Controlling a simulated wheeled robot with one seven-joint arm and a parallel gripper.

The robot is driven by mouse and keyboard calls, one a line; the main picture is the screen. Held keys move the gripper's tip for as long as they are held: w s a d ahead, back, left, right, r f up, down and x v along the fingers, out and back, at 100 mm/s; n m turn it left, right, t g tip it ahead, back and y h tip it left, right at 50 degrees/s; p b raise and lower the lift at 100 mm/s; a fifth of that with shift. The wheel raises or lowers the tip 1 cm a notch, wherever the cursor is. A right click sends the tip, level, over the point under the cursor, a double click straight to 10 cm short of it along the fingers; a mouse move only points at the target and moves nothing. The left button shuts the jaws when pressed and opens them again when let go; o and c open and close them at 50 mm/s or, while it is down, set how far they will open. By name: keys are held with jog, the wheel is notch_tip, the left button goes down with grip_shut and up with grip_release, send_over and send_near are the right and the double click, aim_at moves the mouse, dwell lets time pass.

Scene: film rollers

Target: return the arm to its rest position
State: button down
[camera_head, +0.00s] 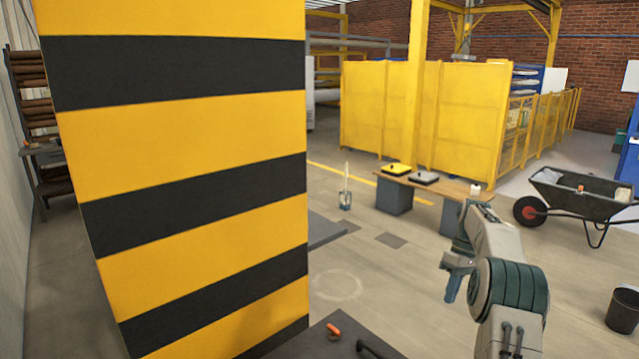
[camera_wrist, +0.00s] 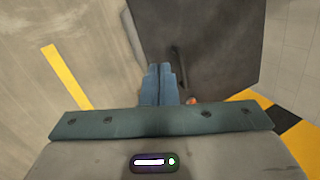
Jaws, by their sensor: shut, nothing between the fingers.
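My arm (camera_head: 508,285) stands raised and bent at the right of the head view. My gripper (camera_head: 452,291) hangs from it, pointing down over open floor in that view. In the wrist view my gripper (camera_wrist: 160,68) shows its two blue fingers pressed together with nothing between them. Beyond the fingers in the wrist view lies a dark flat top (camera_wrist: 215,50) with a black handle (camera_wrist: 178,62) and a small orange item (camera_wrist: 192,101). The fingers appear apart from these.
A yellow-black striped pillar (camera_head: 190,180) fills the left. The dark top (camera_head: 320,350) shows low in front with an orange-ended item (camera_head: 334,330). A bench (camera_head: 450,185), a wheelbarrow (camera_head: 585,195) and a black bin (camera_head: 624,310) stand right.

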jog(key=s+a+r+m+t+h, duration=0.2)
jog(key=s+a+r+m+t, duration=0.1)
jog(key=s+a+r, duration=1.1)
jog(key=s+a+f+m+t, duration=0.1)
jog(key=s+a+f, duration=0.1)
jog(key=s, duration=0.8)
jog(key=s+a+f+m+t, duration=0.2)
jog(key=s+f, duration=0.2)
jog(key=s, duration=0.7)
jog(key=shift+a+f+h, duration=0.25)
jog(key=shift+a+h, duration=0.05)
jog(key=shift+h, duration=0.1)
